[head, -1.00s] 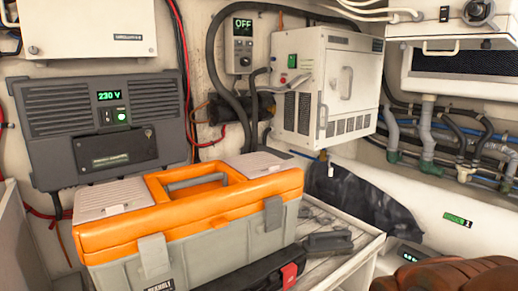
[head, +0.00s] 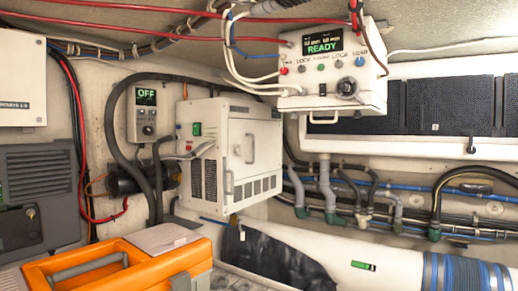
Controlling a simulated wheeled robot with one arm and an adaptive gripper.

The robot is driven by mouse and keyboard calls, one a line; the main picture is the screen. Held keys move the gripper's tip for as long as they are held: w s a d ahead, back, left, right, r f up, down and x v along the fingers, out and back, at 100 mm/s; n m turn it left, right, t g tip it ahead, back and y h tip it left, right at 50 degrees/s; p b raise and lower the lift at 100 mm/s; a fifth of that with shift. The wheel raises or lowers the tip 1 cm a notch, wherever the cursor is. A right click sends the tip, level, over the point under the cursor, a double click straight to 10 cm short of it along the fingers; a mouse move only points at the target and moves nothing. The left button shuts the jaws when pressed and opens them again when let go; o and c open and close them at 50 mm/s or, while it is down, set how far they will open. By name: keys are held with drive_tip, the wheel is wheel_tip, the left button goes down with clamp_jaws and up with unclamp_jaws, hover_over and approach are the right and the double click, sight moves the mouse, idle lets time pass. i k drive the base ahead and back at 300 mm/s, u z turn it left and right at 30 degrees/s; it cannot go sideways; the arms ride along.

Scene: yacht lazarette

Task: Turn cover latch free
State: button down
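At the left edge, a dark grey unit (head: 45,165) is cut off by the frame. A dark cover panel (head: 18,232) sits on its front, with a small latch-like knob (head: 31,213) near its upper right corner. The cover looks closed, but the knob is too small to tell its turn. A white cabinet (head: 228,155) in the middle has a door with a handle (head: 250,148), and the door looks shut. I cannot tell for certain which fitting is the cover latch. My gripper is not in view.
An orange and grey toolbox (head: 110,265) stands at the lower left, below the grey unit. A white control box (head: 332,65) reading READY, with a black knob, hangs overhead among cables. An OFF panel (head: 146,97) is on the wall. Pipes and hoses (head: 325,185) line the right.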

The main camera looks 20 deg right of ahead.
sight(238, 150)
drive_tip(key=k, duration=1.2)
drive_tip(key=z, duration=0.7)
drive_tip(key=i, duration=1.15)
drive_tip(key=u, duration=0.65)
drive_tip(key=i, duration=0.7)
drive_tip(key=u, duration=0.75)
